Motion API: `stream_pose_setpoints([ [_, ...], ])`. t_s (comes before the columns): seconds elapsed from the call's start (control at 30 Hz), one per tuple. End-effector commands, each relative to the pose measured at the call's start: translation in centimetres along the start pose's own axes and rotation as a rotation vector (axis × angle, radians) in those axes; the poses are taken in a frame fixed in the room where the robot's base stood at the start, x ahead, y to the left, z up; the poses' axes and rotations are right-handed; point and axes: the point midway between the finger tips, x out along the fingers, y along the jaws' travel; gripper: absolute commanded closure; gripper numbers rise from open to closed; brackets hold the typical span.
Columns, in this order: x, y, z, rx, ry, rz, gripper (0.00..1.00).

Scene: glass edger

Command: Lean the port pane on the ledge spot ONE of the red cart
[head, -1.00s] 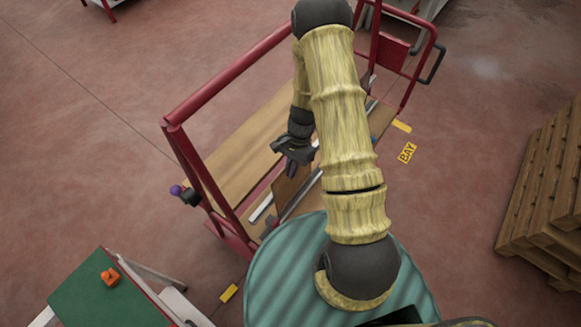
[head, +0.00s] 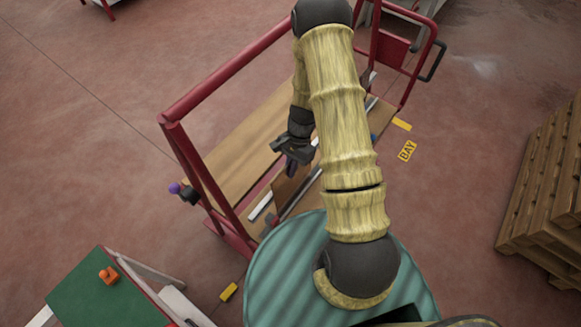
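The red cart (head: 222,70) stands ahead of me, with a wooden deck (head: 232,160) inside its red frame. A small brownish pane (head: 288,189) stands tilted at the cart's near side, by the pale and dark ledge strips (head: 300,194). I take it to be the port pane; its colour is hard to tell against the wood. My gripper (head: 291,160) points down at the pane's top edge. Its fingertips are small and dark, so I cannot tell whether they grip the pane or are apart from it. My arm hides part of the ledge, and no spot number is readable.
A green-topped table (head: 105,300) with an orange object (head: 108,275) is at lower left. Wooden pallets (head: 545,200) are stacked at right. Open floor lies between cart and pallets, with a yellow BAY label (head: 407,151).

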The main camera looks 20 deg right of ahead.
Motion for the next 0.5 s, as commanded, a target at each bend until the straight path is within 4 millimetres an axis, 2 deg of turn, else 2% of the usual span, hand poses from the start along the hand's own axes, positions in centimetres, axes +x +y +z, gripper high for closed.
stream_pose_setpoints([
  [0.5,0.53,-0.02,-0.23,0.0,0.0,-0.001,1.0],
])
